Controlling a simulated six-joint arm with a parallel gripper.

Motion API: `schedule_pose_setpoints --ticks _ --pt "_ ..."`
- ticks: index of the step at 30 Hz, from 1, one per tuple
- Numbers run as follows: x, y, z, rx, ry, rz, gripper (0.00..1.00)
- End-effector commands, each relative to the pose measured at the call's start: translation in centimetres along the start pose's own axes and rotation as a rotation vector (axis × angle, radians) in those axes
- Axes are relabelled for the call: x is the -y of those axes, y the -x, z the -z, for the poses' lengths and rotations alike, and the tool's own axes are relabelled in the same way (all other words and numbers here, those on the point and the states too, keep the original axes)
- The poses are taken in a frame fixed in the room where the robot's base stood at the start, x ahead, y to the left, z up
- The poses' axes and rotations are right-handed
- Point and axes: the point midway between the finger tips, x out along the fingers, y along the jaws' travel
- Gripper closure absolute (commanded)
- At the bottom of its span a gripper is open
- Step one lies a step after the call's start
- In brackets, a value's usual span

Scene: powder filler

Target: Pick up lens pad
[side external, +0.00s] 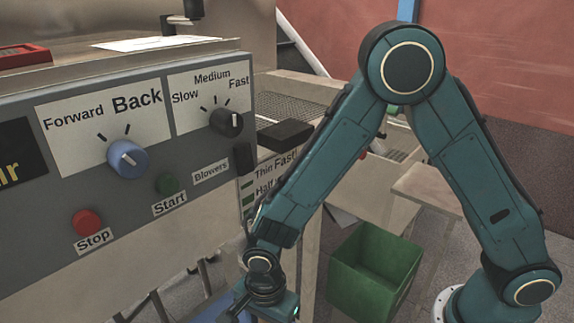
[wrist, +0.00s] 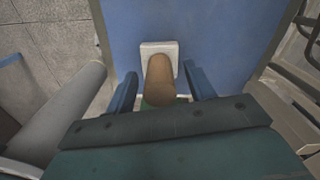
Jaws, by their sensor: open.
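In the wrist view, what looks like the lens pad, a white square piece (wrist: 148,48) with a rounded brown part (wrist: 159,78), is on a flat blue surface (wrist: 215,30). My gripper (wrist: 160,70) is open, with one blue finger on each side of the brown part. Gaps show between the fingers and the brown part, so it is not clamped. In the side view the fingers and the pad are out of frame below the wrist.
A control panel (side external: 60,160) with knobs and buttons stands beside my arm. A green bin (side external: 375,270) is on the floor to the right. In the wrist view, a grey cylinder (wrist: 60,115) lies left of the blue surface, and metal framework (wrist: 300,60) is on the right.

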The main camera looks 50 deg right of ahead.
Motion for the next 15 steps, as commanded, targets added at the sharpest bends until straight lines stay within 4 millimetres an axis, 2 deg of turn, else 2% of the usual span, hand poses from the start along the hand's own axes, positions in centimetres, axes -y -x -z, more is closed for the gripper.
schedule_pose_setpoints --ticks 4,11,15 --pt "0.01 0.02 -0.01 0.000 0.000 0.000 0.48" --pt "0.01 0.03 -0.01 0.000 0.000 0.000 0.93" --pt "0.01 0.03 -0.01 0.000 0.000 0.000 0.94"
